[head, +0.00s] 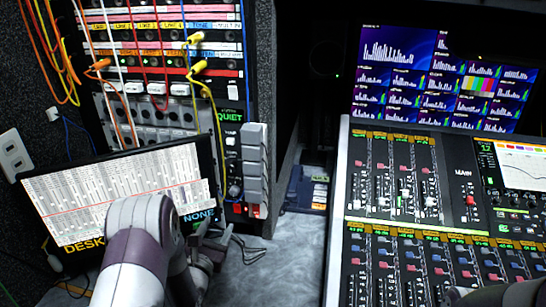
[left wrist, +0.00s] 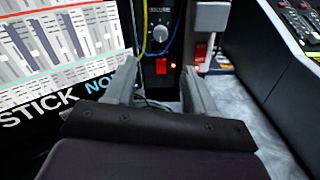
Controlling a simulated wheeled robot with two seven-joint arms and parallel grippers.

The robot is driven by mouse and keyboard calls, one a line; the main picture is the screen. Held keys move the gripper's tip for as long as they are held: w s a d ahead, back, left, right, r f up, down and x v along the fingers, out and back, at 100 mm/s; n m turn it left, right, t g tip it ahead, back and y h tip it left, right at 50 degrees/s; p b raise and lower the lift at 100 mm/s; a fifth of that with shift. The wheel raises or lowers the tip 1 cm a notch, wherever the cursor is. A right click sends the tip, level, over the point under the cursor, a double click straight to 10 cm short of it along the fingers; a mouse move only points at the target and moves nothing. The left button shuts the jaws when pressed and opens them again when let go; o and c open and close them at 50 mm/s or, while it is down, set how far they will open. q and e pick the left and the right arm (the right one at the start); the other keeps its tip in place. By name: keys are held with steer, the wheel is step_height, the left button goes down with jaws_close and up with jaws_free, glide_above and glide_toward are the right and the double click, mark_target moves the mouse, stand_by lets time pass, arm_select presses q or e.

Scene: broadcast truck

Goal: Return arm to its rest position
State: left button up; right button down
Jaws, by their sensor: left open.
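My left arm (head: 140,250) comes up from the bottom of the head view, white with dark purple joint covers. My left gripper (head: 212,243) sits in front of the lower right corner of the tilted screen. In the left wrist view the gripper (left wrist: 157,78) shows two grey fingers spread apart, with nothing between them. Beyond the fingers are a red switch (left wrist: 161,66) and a round volume knob (left wrist: 160,32). My right gripper is not seen.
A screen (head: 120,190) with a table stands close behind my left arm. A patch rack (head: 165,50) with coloured cables rises behind it. A mixing console (head: 420,240) fills the right, with monitors (head: 430,90) behind. Bare grey floor (head: 280,265) lies between.

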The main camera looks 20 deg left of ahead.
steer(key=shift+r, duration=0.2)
arm_select(q)
steer(key=s+f+m+g+p, duration=0.1)
steer(key=s+f+m+g, duration=0.75)
steer(key=m, duration=0.85)
steer(key=s+d+r+m+g+p, duration=0.6)
steer(key=s+r+m+g, duration=0.4)
steer(key=m, duration=0.4)
steer(key=s+d+r+m+t+h+p, duration=0.1)
steer(key=s+d+r+m+t, duration=0.1)
steer(key=d+r, duration=0.3)
step_height(320, 180, up, 2)
steer(key=shift+d+r+m+p, duration=0.15)
steer(key=shift+m+p, duration=0.25)
steer(key=shift+m, duration=0.3)
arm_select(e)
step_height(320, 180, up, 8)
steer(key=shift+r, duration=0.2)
